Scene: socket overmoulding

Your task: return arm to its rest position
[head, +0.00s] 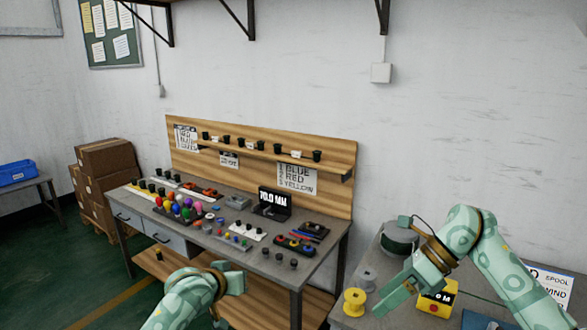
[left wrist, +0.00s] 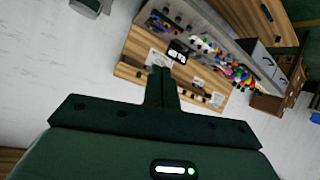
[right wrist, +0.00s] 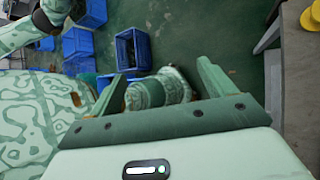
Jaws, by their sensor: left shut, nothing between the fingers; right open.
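My left gripper (head: 238,279) hangs in front of the workbench (head: 262,258). In the left wrist view its two fingers (left wrist: 161,88) meet, with nothing between them. My right gripper (head: 392,299) is at the side table on the right, near the yellow spool (head: 355,302) and the yellow box with a red button (head: 436,303). In the right wrist view its fingers (right wrist: 160,88) are spread wide and hold nothing. Parts of my own body show between and behind them in that view.
The workbench carries several coloured parts and a black display (head: 272,203). A wooden shelf board (head: 255,150) stands behind it. A dark round device (head: 398,238) sits on the side table. Blue crates (right wrist: 133,48) stand on the green floor. Cardboard boxes (head: 104,160) are stacked at the left.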

